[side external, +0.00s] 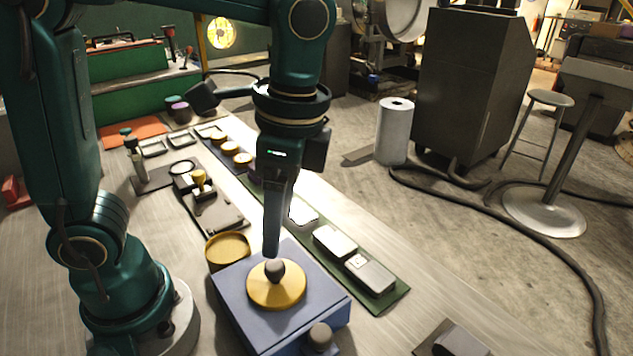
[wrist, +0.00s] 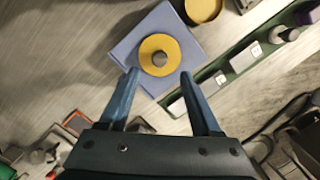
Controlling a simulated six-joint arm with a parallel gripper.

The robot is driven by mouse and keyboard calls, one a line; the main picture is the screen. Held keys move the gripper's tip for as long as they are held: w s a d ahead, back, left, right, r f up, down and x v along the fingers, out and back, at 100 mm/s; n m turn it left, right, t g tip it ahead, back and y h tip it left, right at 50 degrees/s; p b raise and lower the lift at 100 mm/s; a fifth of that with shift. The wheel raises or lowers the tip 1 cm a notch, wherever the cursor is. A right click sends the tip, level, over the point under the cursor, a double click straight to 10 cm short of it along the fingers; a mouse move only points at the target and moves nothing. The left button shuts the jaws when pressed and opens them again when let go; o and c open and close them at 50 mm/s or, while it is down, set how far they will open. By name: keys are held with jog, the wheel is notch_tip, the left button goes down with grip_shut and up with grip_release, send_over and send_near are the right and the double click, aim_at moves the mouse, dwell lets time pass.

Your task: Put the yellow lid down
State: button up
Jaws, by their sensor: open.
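The yellow lid (side external: 262,293) is a round disc with a dark knob on top. It lies flat on a blue block (side external: 240,318) on the table. In the wrist view the lid (wrist: 148,46) shows as a yellow ring around its knob, on the blue block (wrist: 127,48). My gripper (side external: 272,252) points down just above the knob. In the wrist view my gripper (wrist: 160,74) has its two fingers well apart, with nothing between the tips. The side view does not show clearly whether a fingertip touches the knob.
A round yellow container (side external: 227,250) stands close behind the blue block. A green strip (side external: 393,299) with several pale metal boxes runs along the right. A dark knob (side external: 320,338) is at the block's front corner. Bare table lies left of the block.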

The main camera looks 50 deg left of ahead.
jog(key=s+a+n+t, duration=0.1)
jog(key=n+t, duration=0.1)
jog(key=n, duration=0.1)
jog(key=a+n+t, duration=0.2)
jog(key=n, duration=0.1)
jog(key=s+a+n+t+h, duration=0.1)
jog(key=n+t, duration=0.1)
jog(key=n, duration=0.1)
jog(key=shift+s+a+f+t, duration=0.15)
jog(key=shift+s+a+t, duration=0.15)
jog(key=shift+a+t, duration=0.1)
